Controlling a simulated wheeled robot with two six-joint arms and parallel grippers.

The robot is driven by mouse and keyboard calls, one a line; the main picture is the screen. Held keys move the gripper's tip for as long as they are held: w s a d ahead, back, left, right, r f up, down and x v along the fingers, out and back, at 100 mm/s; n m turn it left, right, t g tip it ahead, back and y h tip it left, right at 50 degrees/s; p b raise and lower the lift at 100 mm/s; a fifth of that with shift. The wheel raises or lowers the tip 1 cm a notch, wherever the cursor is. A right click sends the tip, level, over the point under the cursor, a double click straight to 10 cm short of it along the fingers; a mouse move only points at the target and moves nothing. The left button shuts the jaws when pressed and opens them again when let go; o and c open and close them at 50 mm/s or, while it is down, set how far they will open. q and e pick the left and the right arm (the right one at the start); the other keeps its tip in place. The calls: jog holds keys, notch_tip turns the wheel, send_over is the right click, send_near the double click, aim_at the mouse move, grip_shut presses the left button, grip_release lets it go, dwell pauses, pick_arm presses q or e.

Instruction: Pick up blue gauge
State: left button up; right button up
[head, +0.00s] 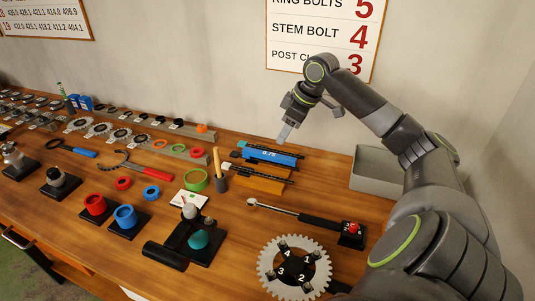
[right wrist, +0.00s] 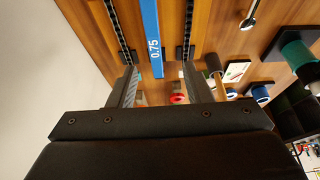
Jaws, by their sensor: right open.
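The blue gauge (head: 274,158), marked 0.75, lies at the back of the wooden table against the wall side. It also shows in the right wrist view (right wrist: 152,25) as a long blue bar between two dark chains. My right gripper (head: 284,132) is above the gauge, apart from it, with its fingers pointing down. In the right wrist view my right gripper (right wrist: 160,72) is open and empty, its two fingers either side of the gauge's line. My left gripper is not in view.
An orange block (head: 262,184) with a chain lies in front of the gauge. A grey tray (head: 375,168) stands to the right. A toothed ring (head: 267,270) and a long-handled tool (head: 320,222) lie nearer.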

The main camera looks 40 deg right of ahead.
send_over(270, 154)
jog(key=s, duration=0.3)
jog(key=f, duration=0.5)
jog(key=shift+d+p, duration=0.35)
jog(key=x, duration=0.2)
jog(key=w+p+x, duration=0.1)
jog(key=x, duration=0.1)
jog(key=shift+d, duration=0.15)
jog(key=shift+w+f, duration=0.2)
jog(key=shift+f, duration=0.35)
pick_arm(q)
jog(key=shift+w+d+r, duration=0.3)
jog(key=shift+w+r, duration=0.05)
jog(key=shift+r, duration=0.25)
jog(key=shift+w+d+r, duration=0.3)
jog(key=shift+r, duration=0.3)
pick_arm(e)
grip_shut()
